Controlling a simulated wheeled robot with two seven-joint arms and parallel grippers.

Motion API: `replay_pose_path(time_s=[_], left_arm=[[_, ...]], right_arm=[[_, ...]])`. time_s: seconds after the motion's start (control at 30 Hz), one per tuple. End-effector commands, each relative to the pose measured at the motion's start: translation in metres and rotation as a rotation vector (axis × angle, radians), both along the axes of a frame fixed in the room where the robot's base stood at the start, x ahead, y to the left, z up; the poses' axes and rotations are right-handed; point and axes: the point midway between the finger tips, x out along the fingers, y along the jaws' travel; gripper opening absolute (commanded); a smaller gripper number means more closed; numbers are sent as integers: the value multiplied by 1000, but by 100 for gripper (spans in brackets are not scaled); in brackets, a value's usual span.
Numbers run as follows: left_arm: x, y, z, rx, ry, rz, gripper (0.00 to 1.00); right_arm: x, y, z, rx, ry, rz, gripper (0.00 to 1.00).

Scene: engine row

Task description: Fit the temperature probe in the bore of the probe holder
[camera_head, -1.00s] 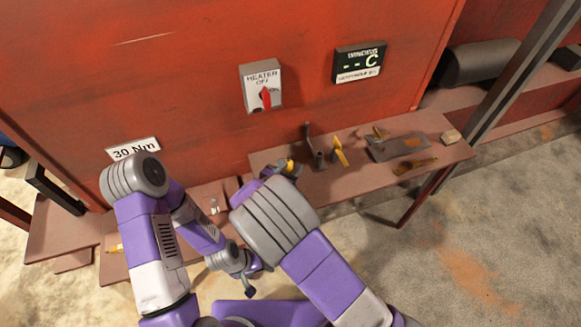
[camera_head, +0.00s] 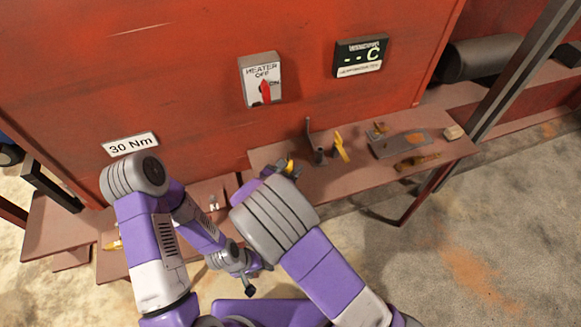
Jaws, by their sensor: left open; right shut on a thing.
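A grey upright post with a short dark cylinder at its foot (camera_head: 319,156), which looks like the probe holder, stands on the bench shelf. Its bore is too small to make out. My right gripper (camera_head: 284,166) is just left of it, apart from it in the picture, and partly hidden behind my own wrist. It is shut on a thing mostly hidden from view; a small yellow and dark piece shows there. I cannot tell for certain that this is the temperature probe. My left gripper (camera_head: 249,286) is low in front of the shelf, open and empty.
A yellow piece (camera_head: 341,148) stands right of the holder. A grey plate (camera_head: 401,143), a brown-yellow tool (camera_head: 416,161) and a pale block (camera_head: 453,132) lie farther right. The heater switch box (camera_head: 261,80) and display (camera_head: 360,58) are on the red wall behind.

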Motion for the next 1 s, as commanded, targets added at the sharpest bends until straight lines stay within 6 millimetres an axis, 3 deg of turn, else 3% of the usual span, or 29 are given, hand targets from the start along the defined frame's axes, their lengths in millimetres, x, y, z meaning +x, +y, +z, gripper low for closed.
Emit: replay_pose_path(time_s=[1.0], left_arm=[[0, 0, -23, 0, 0, 0, 66]], right_arm=[[0, 0, -26, -1, -1, 0, 4]])
